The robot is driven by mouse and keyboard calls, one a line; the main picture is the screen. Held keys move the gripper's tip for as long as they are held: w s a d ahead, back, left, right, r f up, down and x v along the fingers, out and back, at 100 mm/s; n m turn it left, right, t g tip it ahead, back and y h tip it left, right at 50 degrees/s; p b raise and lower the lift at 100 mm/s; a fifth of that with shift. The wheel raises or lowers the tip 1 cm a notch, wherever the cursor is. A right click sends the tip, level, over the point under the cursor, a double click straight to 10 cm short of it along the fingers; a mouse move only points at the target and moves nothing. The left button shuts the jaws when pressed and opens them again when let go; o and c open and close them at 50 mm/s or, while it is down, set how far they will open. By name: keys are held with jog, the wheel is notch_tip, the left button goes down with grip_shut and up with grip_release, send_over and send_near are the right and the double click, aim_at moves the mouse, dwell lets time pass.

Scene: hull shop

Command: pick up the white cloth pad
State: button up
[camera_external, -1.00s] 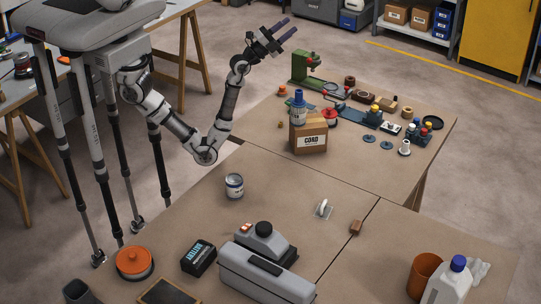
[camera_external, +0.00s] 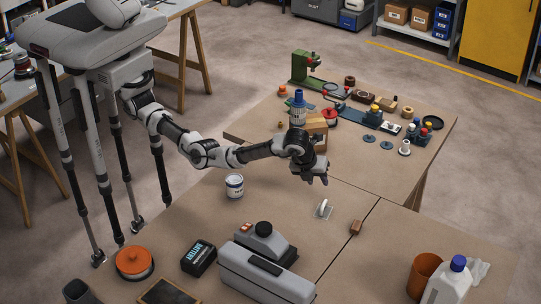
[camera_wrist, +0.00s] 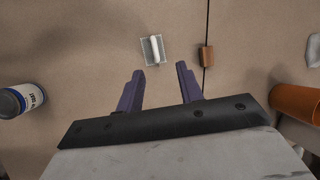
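A crumpled whitish piece (camera_external: 479,270), which looks like the white cloth pad, lies on the bench at the right, behind a white jug. Part of it shows at the right edge of the wrist view (camera_wrist: 314,50). My gripper (camera_external: 317,181) is above the bench, well to the left of it, pointing down. In the wrist view my gripper (camera_wrist: 158,72) has its two purple fingers apart with nothing between them. A small clear plate with a white bar (camera_wrist: 153,50) lies ahead of the fingers; it also shows in the external view (camera_external: 323,209).
The white jug (camera_external: 448,283) and orange cup (camera_external: 423,274) stand beside the whitish piece. A brown block (camera_external: 356,227) lies at the seam. A paint can (camera_external: 235,185) and grey machine (camera_external: 262,270) stand left. A cardboard box is partly hidden behind my arm.

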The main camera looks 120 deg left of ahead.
jog(key=d, duration=0.1)
jog(key=p, duration=0.1)
send_over(323, 204)
jog(key=d, duration=0.2)
jog(key=f, duration=0.8)
jog(key=shift+s, duration=0.35)
jog(key=shift+p+x, duration=0.9)
jog(key=shift+x, duration=1.75)
jog(key=shift+s+d, duration=0.1)
grip_shut()
